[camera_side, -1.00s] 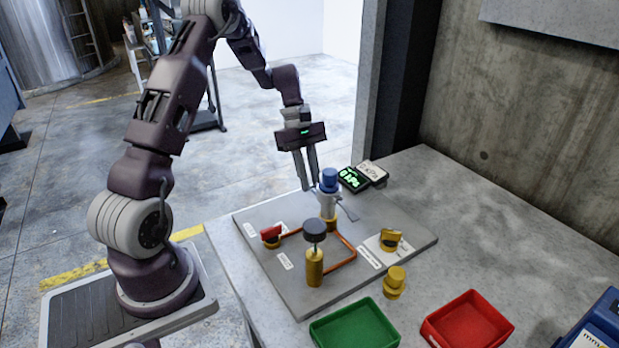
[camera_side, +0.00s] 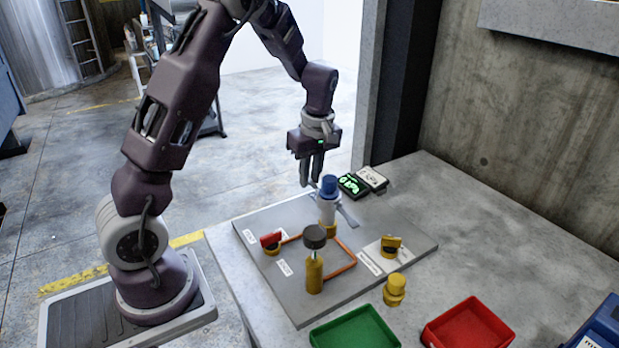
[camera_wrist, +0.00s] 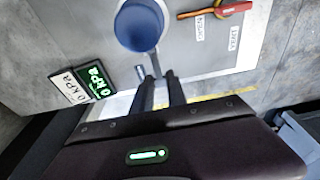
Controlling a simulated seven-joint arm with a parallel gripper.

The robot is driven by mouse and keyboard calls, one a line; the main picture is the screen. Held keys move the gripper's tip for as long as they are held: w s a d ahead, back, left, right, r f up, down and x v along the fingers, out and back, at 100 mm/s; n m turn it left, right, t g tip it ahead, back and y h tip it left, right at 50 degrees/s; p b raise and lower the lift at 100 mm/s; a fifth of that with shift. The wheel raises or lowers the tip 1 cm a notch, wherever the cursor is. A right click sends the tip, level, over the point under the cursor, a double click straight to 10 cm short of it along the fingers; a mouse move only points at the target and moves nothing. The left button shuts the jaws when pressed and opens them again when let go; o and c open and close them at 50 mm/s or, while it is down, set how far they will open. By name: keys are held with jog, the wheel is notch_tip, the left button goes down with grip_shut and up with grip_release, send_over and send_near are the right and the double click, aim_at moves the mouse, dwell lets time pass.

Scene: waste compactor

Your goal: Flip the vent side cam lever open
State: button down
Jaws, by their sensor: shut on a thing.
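The coupling with a blue cap (camera_side: 329,184) and a pale body stands upright on the grey board. The blue cap is large in the wrist view (camera_wrist: 139,25). A thin grey cam lever (camera_wrist: 155,62) sticks out from beneath the cap toward my fingers. Another flat grey lever (camera_side: 348,215) reaches out on the coupling's right. My gripper (camera_side: 311,183) points down just left of and behind the blue cap. In the wrist view its fingertips (camera_wrist: 160,78) are close together, shut on the thin cam lever; the exact contact is hard to make out.
A red-handled valve (camera_side: 271,240), a dark-knobbed brass post (camera_side: 314,270) and a yellow valve (camera_side: 391,244) stand on the board (camera_side: 290,310). A loose brass piece (camera_side: 395,289), green tray (camera_side: 318,333), red tray (camera_side: 432,335) and two kPa displays (camera_side: 352,185) lie nearby.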

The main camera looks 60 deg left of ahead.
aim_at(315, 186)
jog(key=shift+d+r+y, duration=0.1)
jog(key=shift+r+y, duration=0.15)
jog(key=shift+y, duration=0.35)
jog(key=c, duration=1.3)
grip_release()
jog(key=v, duration=0.7)
jog(key=shift+d+r, duration=0.1)
